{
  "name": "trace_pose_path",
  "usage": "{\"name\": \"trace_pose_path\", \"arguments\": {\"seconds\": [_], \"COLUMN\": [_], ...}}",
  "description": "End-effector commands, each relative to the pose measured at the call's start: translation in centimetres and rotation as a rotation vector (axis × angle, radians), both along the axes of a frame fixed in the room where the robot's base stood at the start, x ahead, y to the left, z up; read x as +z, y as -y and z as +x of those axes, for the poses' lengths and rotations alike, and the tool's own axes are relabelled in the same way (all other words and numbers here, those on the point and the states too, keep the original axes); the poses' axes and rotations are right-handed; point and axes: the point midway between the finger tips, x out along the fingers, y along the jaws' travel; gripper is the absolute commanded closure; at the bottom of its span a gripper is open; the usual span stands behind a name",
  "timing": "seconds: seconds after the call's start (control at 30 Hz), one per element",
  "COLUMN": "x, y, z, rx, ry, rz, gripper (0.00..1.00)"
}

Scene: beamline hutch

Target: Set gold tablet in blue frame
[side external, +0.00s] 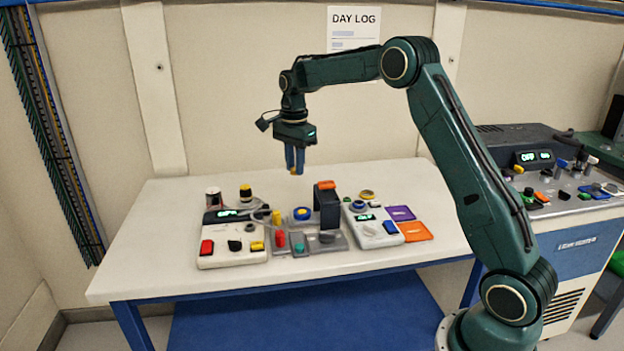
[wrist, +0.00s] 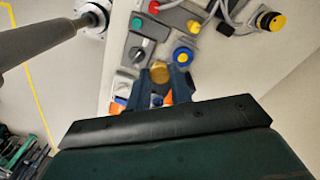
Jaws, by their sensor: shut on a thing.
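My gripper (side external: 295,160) is above the white table, its blue fingers pointing down and shut on the gold tablet (side external: 294,172). In the wrist view the tablet (wrist: 160,71) shows as a small gold disc between the fingertips (wrist: 161,81), partly hidden by them. A blue ring-shaped piece with a yellow centre (side external: 302,213) stands on the table below, near the middle; it also shows in the wrist view (wrist: 184,55), just beyond the fingers. I cannot tell for sure whether this is the blue frame. The tablet is well clear of everything on the table.
A dark upright block with an orange top (side external: 328,207) stands just right of the blue ring. A control box (side external: 233,250) with red, black and yellow buttons is at left, another (side external: 373,226) at right. Purple (side external: 400,213) and orange (side external: 415,232) squares lie at the right. The table's left end is clear.

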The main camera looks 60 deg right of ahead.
Motion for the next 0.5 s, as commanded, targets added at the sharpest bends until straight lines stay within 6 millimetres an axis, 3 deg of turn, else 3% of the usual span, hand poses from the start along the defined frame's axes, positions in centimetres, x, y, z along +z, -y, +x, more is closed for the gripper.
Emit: {"name": "trace_pose_path", "arguments": {"seconds": [0.27, 0.5], "x": [-0.3, -2.4], "y": [0.3, 2.1], "z": [0.2, 1.2], "rx": [-0.001, -0.002], "ry": [0.0, -0.002], "rz": [0.0, 0.0], "gripper": [1.0, 1.0]}}
